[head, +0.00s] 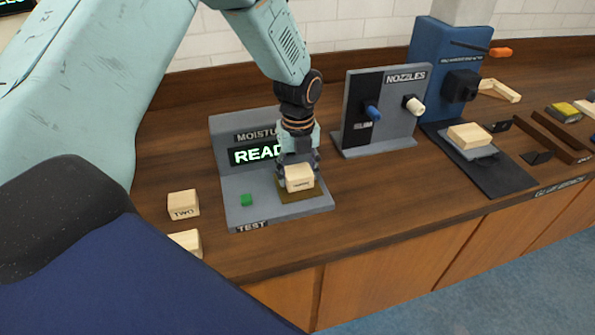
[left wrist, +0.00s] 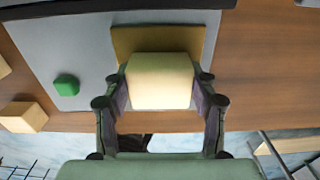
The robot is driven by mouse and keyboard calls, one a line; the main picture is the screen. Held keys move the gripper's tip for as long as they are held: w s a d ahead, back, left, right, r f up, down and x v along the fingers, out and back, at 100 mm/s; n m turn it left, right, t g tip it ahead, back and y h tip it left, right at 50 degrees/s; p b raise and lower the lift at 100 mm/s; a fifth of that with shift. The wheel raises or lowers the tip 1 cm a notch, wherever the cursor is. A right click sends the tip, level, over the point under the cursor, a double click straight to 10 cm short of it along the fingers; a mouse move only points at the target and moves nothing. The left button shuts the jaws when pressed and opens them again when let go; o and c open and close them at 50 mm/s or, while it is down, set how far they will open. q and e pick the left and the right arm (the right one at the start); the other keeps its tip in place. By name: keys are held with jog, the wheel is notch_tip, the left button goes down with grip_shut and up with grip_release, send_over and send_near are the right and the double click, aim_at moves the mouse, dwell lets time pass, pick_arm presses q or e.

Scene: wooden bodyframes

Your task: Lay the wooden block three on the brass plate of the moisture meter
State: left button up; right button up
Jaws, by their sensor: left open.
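The pale wooden block (head: 300,178) with small dark lettering, too small to read surely, is at the brass plate (head: 288,196) of the moisture meter (head: 225,150). The meter's green display reads "READ", partly covered by my arm. My left gripper (head: 299,172) is open, its fingers on either side of the block. In the left wrist view the block (left wrist: 160,80) sits between the spread fingers of the gripper (left wrist: 160,105), over the brass plate (left wrist: 205,42). I cannot tell for sure whether the block's underside touches the plate. My right gripper is not in view.
A block marked TWO (head: 183,204) and another pale block (head: 187,241) lie left of the meter. A green button (head: 246,200) is on the meter's base. The nozzle stand (head: 385,110) and a blue station with a block on its plate (head: 468,136) stand to the right.

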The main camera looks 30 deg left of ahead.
pick_arm(q)
jog(key=o, duration=1.3)
jog(key=shift+c, duration=0.2)
jog(key=shift+r, duration=0.15)
notch_tip(320, 180, up, 12)
notch_tip(320, 180, down, 12)
jog(key=shift+f, duration=0.15)
jog(key=shift+r, duration=0.25)
